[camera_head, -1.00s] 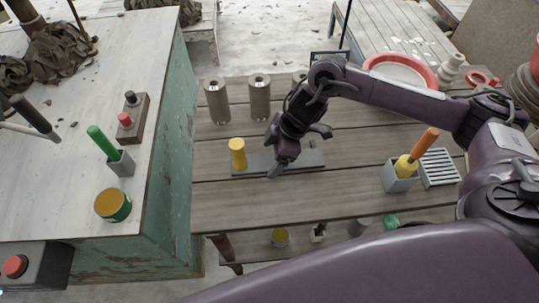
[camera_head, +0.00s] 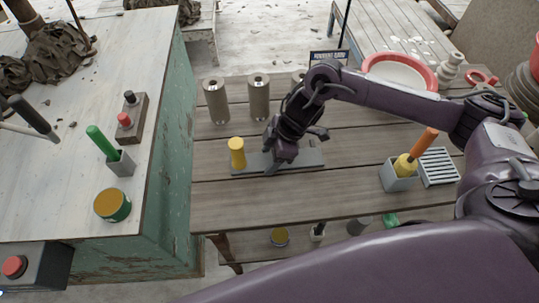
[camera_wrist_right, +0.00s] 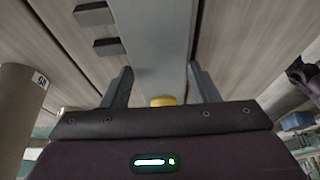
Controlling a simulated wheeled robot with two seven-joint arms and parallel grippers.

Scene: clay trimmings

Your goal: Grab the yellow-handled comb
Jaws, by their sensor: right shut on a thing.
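The yellow-handled comb lies on the plank table as a long flat grey bar (camera_head: 310,158), with its yellow handle (camera_head: 237,152) at the left end. My right gripper (camera_head: 274,168) is at the middle of the bar, right of the handle. Two dark blocks stick out from the bar's left edge there. Only a little of the yellow handle (camera_wrist_right: 163,101) shows above the gripper body. My left gripper is not in view.
Several grey-brown cylinders (camera_head: 217,102) stand close behind the comb. A grey holder (camera_head: 398,180) with an orange-handled tool and a slotted grey rack (camera_head: 438,167) are to the right. A green cabinet (camera_head: 165,150) borders the left. The table's front middle is clear.

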